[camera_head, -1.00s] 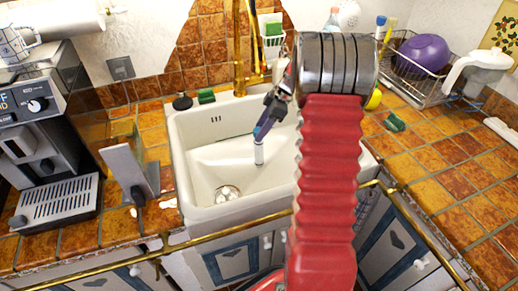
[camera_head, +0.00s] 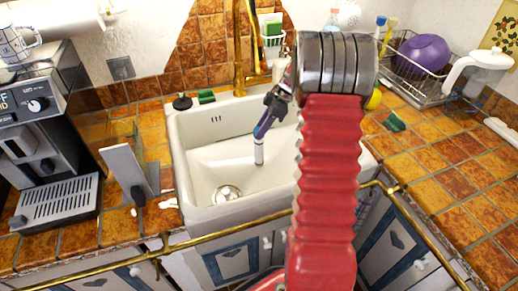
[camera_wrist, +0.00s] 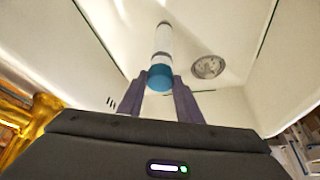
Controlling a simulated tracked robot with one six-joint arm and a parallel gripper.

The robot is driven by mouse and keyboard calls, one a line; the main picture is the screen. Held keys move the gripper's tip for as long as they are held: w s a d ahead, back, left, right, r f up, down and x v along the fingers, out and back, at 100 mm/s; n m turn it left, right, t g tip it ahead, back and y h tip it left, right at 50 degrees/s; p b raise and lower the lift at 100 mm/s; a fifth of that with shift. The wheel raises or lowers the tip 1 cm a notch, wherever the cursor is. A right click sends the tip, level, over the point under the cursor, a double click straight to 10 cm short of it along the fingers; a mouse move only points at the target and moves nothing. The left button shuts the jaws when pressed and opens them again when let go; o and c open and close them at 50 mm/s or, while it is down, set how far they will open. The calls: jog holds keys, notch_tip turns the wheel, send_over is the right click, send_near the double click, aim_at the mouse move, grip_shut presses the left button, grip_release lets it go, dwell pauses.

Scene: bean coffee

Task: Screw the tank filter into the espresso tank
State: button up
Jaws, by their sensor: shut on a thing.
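My gripper (camera_head: 264,130) is over the sink basin, pointing down. It is shut on the tank filter (camera_head: 259,153), a slim white cylinder that hangs below the fingers. In the wrist view the two purple fingers of my gripper (camera_wrist: 161,85) hold the filter (camera_wrist: 163,42) by its blue end, with its white body extending away from them. The espresso tank seems to be the see-through box (camera_head: 124,133) on the counter beside the espresso machine, but its clear walls are hard to make out. The filter and this box are well apart.
The white sink (camera_head: 207,168) has a round drain (camera_head: 227,194). The espresso machine (camera_head: 40,150) stands at the left, with a grey upright panel (camera_head: 124,170) to its right. A brass faucet (camera_head: 239,50) rises behind the sink. A dish rack (camera_head: 440,88) stands at the right.

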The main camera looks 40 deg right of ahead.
jog(key=shift+r, duration=2.45)
dwell(0.7)
